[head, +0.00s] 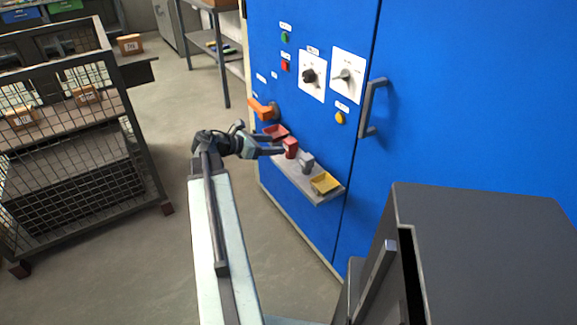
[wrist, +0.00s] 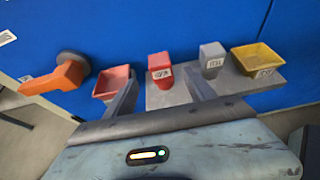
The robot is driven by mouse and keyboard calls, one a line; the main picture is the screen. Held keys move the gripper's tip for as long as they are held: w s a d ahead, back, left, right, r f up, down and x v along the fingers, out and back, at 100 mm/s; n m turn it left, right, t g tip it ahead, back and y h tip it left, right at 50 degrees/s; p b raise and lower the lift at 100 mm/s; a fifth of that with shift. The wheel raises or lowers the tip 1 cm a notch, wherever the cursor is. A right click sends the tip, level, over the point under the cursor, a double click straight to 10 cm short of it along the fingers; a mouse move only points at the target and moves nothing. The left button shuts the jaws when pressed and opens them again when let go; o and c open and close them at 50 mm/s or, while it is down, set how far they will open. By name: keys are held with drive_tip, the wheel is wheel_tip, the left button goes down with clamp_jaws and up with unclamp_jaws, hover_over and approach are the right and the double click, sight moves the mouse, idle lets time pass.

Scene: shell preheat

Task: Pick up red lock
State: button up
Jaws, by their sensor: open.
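The red lock (head: 291,148) stands on the small grey shelf (head: 322,197) on the front of the blue cabinet. In the wrist view the red lock (wrist: 160,68), with a white label, lies beyond and between the two fingers of my gripper (wrist: 163,88). The gripper is open with nothing between its fingertips. In the head view my gripper (head: 283,146) is at the shelf's left part, close to the red lock. Whether a finger touches the lock I cannot tell.
On the shelf are a red tray (wrist: 108,86) left of the lock, a grey lock (wrist: 211,56) and a yellow tray (wrist: 258,62) to its right. An orange handle (head: 262,109) juts out at the left. A wire cage cart (head: 130,150) stands far left.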

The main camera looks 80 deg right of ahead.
sight(286, 142)
drive_tip(key=shift+s+d, duration=0.2)
drive_tip(key=shift+s, duration=0.2)
drive_tip(key=shift+b+x, duration=0.35)
drive_tip(key=shift+x, duration=0.7)
drive_tip(key=shift+r+b+x, duration=0.15)
drive_tip(key=shift+b+x, duration=0.25)
drive_tip(key=shift+x, duration=0.95)
drive_tip(key=shift+r+b+x, duration=0.15)
drive_tip(key=shift+b+x, duration=0.2)
drive_tip(key=shift+x, duration=1)
drive_tip(key=shift+d, duration=0.1)
clamp_jaws()
drive_tip(key=shift+r, duration=0.1)
